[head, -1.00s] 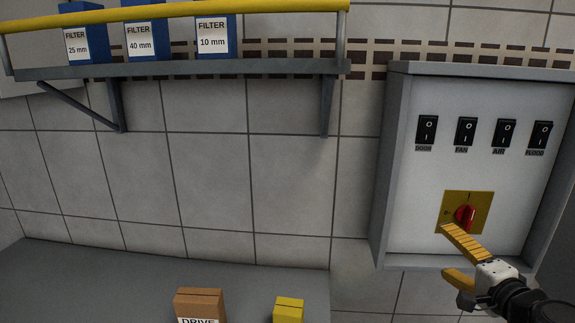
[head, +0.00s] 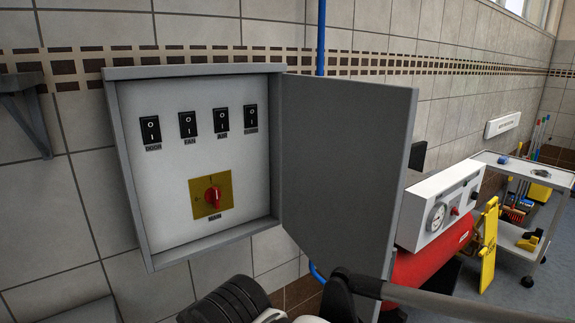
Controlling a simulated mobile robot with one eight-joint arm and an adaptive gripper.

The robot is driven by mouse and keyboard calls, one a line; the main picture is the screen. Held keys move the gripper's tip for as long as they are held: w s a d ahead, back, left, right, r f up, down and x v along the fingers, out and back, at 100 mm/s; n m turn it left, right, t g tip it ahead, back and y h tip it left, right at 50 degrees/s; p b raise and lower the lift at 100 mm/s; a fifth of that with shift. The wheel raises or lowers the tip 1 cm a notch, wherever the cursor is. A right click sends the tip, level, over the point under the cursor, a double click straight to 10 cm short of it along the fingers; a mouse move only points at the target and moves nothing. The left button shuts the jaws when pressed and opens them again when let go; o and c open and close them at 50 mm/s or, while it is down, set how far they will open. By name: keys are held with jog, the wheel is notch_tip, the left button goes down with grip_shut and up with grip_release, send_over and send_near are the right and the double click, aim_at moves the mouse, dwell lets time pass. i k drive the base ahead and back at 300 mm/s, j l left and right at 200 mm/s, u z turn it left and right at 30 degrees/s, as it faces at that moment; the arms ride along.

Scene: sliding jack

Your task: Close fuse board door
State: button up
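The fuse board (head: 190,255) is a grey box on the tiled wall at left of centre in the head view. Its door (head: 345,160) is a flat grey panel joined along the box's right side. The door stands open, swung out to the right, so the box interior is uncovered. Inside is a row of several black switches (head: 188,125) above a red rotary knob (head: 213,197) on a yellow plate. Dark parts of my arm fill the bottom centre, below the box and over the door's lower end. My gripper's fingers do not show.
A red tank (head: 432,248) with a white gauge panel (head: 440,208) stands right of and behind the door. Further right are a yellow folding sign (head: 489,245) and a trolley (head: 530,172). A blue pipe (head: 321,38) runs up the wall. A shelf end (head: 22,100) shows at left.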

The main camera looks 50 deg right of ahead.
aim_at(347, 143)
jog(key=k+l, duration=0.3)
jog(key=l, duration=0.15)
jog(key=k+l, duration=0.25)
jog(key=l, duration=0.25)
jog(key=k+l+u, duration=0.1)
jog(key=k+l, duration=0.2)
jog(key=l, duration=0.15)
jog(key=l+z, duration=0.1)
jog(key=l, duration=0.5)
jog(key=k+l+z, duration=0.1)
jog(key=k+z, duration=0.15)
jog(key=j+z, duration=0.15)
jog(key=j, duration=0.15)
jog(key=k, duration=0.05)
